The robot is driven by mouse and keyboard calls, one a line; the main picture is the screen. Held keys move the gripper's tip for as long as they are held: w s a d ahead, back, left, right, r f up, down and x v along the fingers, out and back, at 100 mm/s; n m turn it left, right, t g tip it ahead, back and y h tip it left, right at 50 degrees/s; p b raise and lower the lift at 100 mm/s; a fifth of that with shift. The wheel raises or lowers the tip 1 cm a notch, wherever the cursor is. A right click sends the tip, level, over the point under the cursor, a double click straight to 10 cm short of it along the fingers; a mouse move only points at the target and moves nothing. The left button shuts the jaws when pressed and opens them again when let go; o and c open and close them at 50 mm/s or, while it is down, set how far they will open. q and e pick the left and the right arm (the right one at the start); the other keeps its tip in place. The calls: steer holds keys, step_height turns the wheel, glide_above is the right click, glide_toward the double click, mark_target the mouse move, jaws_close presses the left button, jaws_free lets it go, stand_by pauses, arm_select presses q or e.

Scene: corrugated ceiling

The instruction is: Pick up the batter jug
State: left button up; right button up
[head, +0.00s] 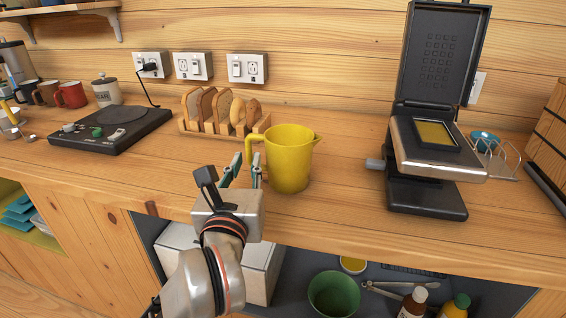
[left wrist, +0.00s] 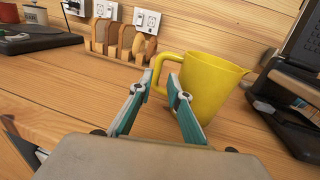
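The yellow batter jug (head: 289,160) stands upright on the wooden counter, its handle towards the left and its spout towards the right. My left gripper (head: 246,168) is just left of the jug, near its handle. My right gripper is not in view.
A waffle iron (head: 430,150) with its lid up stands right of the jug. A wooden toast rack (head: 222,118) with bread is behind it. A black hot plate (head: 110,128) is at the left. The counter's front edge is close; a shelf below holds a green bowl (head: 334,294).

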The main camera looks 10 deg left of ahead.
mark_target(248, 150)
arm_select(q)
steer(key=w, duration=0.3)
steer(key=w+a+b, duration=0.1)
steer(key=w, duration=0.1)
steer(key=shift+w+a, duration=0.15)
steer(key=shift+w, duration=0.35)
steer(key=shift+r, duration=0.1)
jaws_close()
